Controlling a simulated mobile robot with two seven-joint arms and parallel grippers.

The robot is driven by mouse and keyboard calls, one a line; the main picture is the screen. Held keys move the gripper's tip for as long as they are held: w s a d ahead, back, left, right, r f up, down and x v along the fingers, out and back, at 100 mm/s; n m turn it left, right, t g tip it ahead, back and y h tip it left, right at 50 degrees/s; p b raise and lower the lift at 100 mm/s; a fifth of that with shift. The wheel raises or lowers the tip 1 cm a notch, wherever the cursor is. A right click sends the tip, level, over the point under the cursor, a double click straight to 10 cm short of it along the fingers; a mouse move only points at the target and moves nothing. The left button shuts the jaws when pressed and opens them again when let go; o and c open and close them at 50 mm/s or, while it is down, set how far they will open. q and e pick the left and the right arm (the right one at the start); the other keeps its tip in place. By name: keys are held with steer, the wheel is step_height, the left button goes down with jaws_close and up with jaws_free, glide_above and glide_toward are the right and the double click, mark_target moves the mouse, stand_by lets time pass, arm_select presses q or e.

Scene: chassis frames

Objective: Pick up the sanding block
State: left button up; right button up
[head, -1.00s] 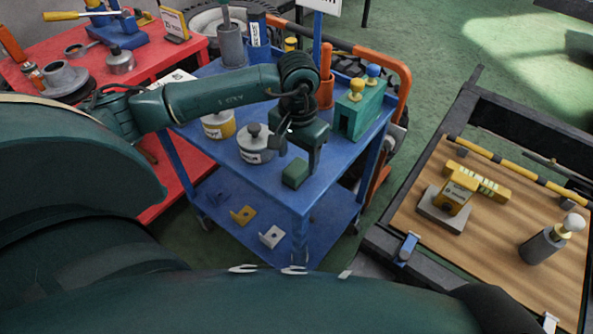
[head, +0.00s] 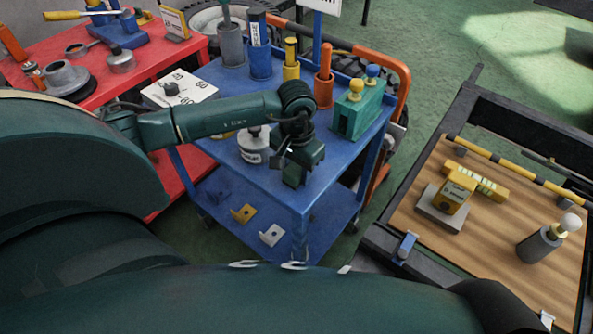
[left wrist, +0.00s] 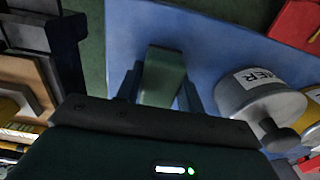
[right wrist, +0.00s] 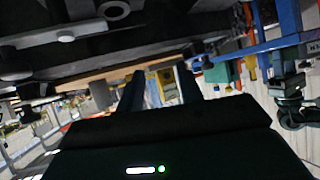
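The sanding block is taken to be the small dark green block (left wrist: 164,78) on the blue cart top, near the cart's front corner. In the left wrist view it stands between the two fingers of my left gripper (left wrist: 160,95). The fingers are apart, one on each side, with a narrow gap showing at the left. In the head view my left gripper (head: 296,172) is down at the block and mostly hides it. My right gripper (right wrist: 160,92) shows only in the right wrist view. Its fingers are apart with nothing held between them.
A grey lidded pot (head: 254,146) stands just left of my left gripper; a green holder (head: 357,112) with knobs stands to its right. Several cylinders line the blue cart's (head: 330,183) back. A wooden-topped bench (head: 490,255) lies to the right, a red table (head: 150,65) at left.

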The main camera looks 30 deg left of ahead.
mark_target(296, 166)
arm_select(q)
steer(key=c, duration=0.5)
step_height(296, 166, up, 10)
steer(key=shift+r+b, duration=0.1)
steer(key=shift+b, duration=0.25)
